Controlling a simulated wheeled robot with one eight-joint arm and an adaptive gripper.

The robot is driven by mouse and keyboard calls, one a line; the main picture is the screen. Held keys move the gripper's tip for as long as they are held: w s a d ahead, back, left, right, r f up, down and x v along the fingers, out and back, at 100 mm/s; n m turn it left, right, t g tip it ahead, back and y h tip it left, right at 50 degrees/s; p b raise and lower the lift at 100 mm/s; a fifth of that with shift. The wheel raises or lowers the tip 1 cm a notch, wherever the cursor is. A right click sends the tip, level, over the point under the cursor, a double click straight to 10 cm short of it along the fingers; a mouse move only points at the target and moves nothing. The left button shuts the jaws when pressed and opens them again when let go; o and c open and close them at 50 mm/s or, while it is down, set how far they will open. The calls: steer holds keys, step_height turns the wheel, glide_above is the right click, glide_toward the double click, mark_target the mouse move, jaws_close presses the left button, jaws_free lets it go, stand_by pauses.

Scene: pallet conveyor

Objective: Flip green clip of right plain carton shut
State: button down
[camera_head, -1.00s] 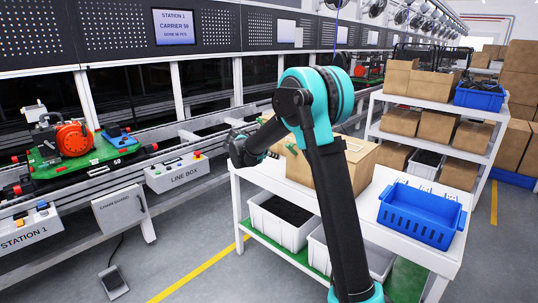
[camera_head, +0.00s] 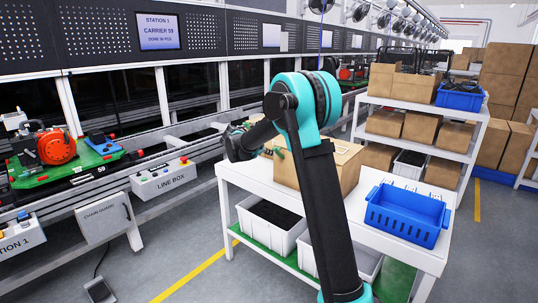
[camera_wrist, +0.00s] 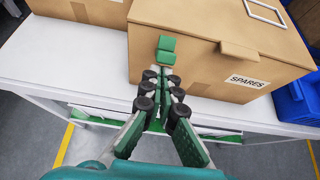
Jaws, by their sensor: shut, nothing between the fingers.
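A brown carton (camera_wrist: 215,62) with a SPARES label stands on the white table (camera_wrist: 60,68) in the wrist view. In the head view the carton (camera_head: 347,165) is partly hidden behind my arm. A green clip (camera_wrist: 166,50), in two pieces one above the other, sits at its near top edge, left of the label. I cannot tell whether it is fully shut. My gripper (camera_wrist: 162,82) is shut and empty, its tips just below the clip; contact is unclear. In the head view the fingers are mostly hidden by my arm.
Another brown carton (camera_wrist: 80,10) stands to the left in the wrist view. A blue crate (camera_head: 407,215) is on the table right of the carton. Grey bins (camera_head: 270,225) sit on the lower shelf. The conveyor (camera_head: 110,180) runs along the left.

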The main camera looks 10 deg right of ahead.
mark_target(273, 149)
steer(key=shift+d+r, duration=0.1)
steer(key=shift+r, duration=0.15)
steer(key=shift+w+r+g+y, duration=0.1)
steer(key=shift+w+g+y, duration=0.05)
steer(key=shift+g+y, duration=0.15)
steer(key=shift+w+d+r+g+y, duration=0.4)
steer(key=shift+d+r+g+y, duration=0.05)
steer(key=shift+r+g+y, duration=0.15)
steer(key=shift+w+d+r+g+y, duration=0.35)
steer(key=shift+d+r+g+y, duration=0.05)
steer(key=shift+r+g+y, duration=0.15)
steer(key=w+d+g+y, duration=0.1)
steer(key=w+d+r+g+y, duration=0.1)
steer(key=shift+r+g+y, duration=0.3)
steer(key=shift+g+y, duration=0.05)
steer(key=shift+s+a, duration=0.1)
steer(key=shift+a, duration=0.1)
steer(key=shift+r, duration=0.75)
